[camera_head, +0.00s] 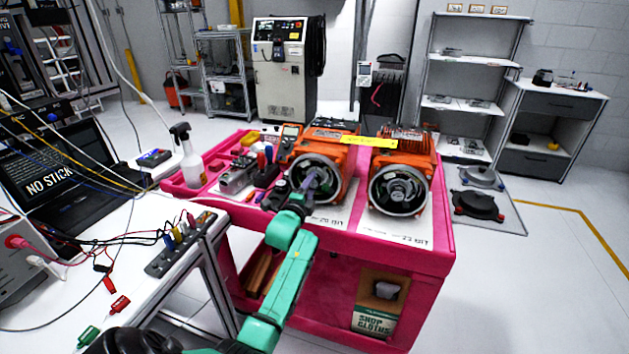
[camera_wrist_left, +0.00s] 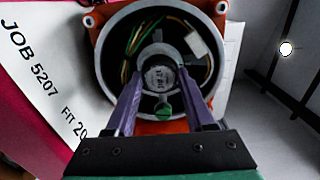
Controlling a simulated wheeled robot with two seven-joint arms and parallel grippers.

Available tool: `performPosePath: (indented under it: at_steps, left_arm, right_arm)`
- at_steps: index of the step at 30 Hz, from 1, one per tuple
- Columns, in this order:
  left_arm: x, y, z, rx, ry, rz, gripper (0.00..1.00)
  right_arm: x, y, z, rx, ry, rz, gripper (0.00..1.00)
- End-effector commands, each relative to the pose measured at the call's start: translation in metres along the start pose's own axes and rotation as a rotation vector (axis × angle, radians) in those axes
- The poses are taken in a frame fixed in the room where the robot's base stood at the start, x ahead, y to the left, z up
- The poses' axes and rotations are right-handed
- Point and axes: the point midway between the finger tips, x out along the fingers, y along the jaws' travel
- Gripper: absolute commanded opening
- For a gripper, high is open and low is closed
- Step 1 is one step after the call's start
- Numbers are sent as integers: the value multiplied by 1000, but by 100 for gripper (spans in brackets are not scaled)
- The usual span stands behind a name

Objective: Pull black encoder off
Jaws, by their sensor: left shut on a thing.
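Two orange servo motors stand side by side on the pink cart, open round ends facing me: the left motor (camera_head: 342,170) and the right motor (camera_head: 400,172). My left gripper (camera_head: 309,183) reaches into the left motor's open end. In the left wrist view its purple fingers (camera_wrist_left: 163,84) are shut on the round encoder (camera_wrist_left: 160,76), which has a pale labelled face and a dark rim. The encoder sits within the motor's dark housing ring (camera_wrist_left: 103,62); I cannot tell whether it is still seated. Wires and a white connector (camera_wrist_left: 196,44) show behind. My right gripper is out of view.
The pink cart (camera_head: 434,262) also carries a spray bottle (camera_head: 190,160), tools and a meter left of the motors. Paper labels lie under the motors. A white bench (camera_head: 130,262) with leads and a laptop (camera_head: 60,175) stands at the left.

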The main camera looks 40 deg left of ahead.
Motion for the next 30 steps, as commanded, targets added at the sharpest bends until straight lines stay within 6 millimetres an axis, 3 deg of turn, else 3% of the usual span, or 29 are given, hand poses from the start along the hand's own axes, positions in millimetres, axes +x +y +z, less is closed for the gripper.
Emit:
performPosePath:
  at_steps: [30]
  left_arm:
    - [-30, -1, 0, 0, 0, 1, 0]
  right_arm:
    - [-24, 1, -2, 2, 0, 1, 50]
